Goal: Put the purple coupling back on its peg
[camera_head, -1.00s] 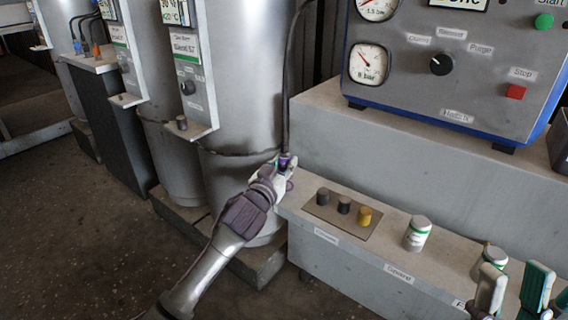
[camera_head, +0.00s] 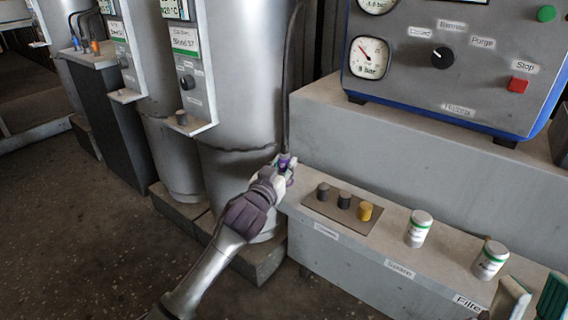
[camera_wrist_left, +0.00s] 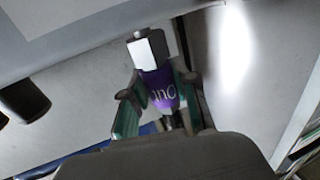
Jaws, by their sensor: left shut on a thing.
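The purple coupling (camera_wrist_left: 160,88) is between the two green-padded fingers of my left gripper (camera_wrist_left: 155,105) in the left wrist view. White lettering and a pale metal end piece show on it. In the head view the coupling (camera_head: 285,163) is small, at the foot of a black hose. My left gripper (camera_head: 281,168) is shut on it at the left end of the grey bench ledge. My right gripper (camera_head: 532,299) is at the bottom right corner, its green-padded fingers apart, with nothing seen between them. I cannot tell which peg belongs to the coupling.
A plate (camera_head: 330,212) with two dark caps and a yellow cap (camera_head: 365,210) sits on the ledge. Two white-and-green canisters (camera_head: 418,229) stand to its right. A metal tank (camera_head: 238,75) and a gauge panel (camera_head: 455,75) rise behind. A dark knob (camera_head: 181,118) sits on the cabinet shelf.

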